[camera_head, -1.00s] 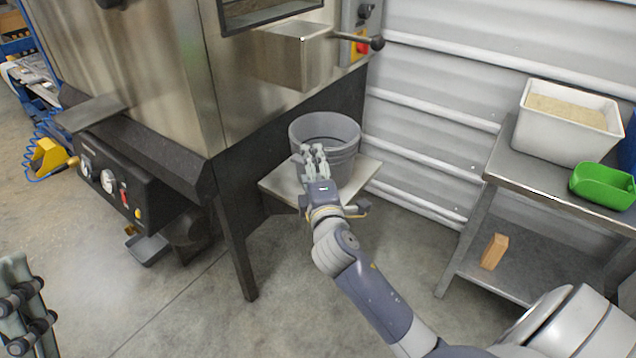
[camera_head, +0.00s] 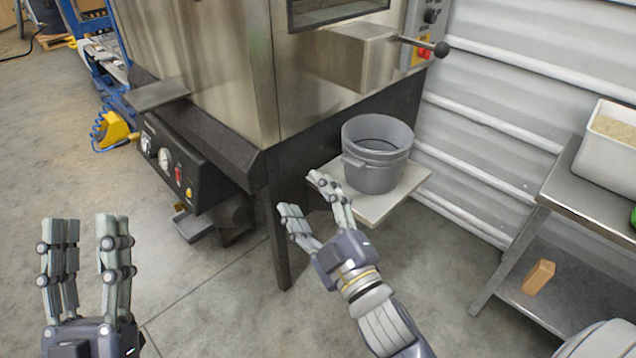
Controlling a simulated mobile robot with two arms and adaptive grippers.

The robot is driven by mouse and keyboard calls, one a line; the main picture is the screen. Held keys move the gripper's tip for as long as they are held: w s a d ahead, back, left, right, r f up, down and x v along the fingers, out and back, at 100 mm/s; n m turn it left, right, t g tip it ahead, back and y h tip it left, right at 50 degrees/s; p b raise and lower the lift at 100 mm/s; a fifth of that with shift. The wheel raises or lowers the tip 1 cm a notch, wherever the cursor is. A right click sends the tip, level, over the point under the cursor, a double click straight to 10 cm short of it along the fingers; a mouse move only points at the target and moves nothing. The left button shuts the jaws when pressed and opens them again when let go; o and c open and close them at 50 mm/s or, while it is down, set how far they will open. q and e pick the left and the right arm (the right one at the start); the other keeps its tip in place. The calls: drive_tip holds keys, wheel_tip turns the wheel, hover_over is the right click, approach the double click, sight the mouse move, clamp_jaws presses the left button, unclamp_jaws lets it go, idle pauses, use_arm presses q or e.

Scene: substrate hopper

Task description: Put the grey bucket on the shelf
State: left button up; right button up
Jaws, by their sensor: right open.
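The grey bucket (camera_head: 378,172) stands upright on a small light shelf (camera_head: 408,191) fixed to the side of the steel machine. Its rim and open top show, and its inside looks dark and empty. My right gripper (camera_head: 308,193) is open and empty, in front of the bucket and to its left, near the shelf's front left edge. Whether a finger touches the shelf cannot be told. My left gripper (camera_head: 88,225) is open and empty at the lower left, over the floor and far from the bucket.
The steel machine (camera_head: 210,70) with a black control panel (camera_head: 165,165) fills the back. Its leg (camera_head: 279,225) stands left of my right gripper. At right, a metal table (camera_head: 590,195) holds a white tub (camera_head: 612,150); a wooden block (camera_head: 538,276) lies on its lower level. Floor in front is clear.

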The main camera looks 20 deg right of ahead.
drive_tip(key=s+a+r+m+t+y, duration=0.3)
drive_tip(key=s+r+m, duration=0.4)
drive_tip(key=r, duration=0.4)
drive_tip(key=shift+s+a+r+m+t+y, duration=0.15)
drive_tip(key=shift+s+r+m+t+y, duration=0.4)
drive_tip(key=shift+t, duration=0.55)
drive_tip(key=shift+w+f, duration=0.2)
drive_tip(key=shift+w, duration=0.05)
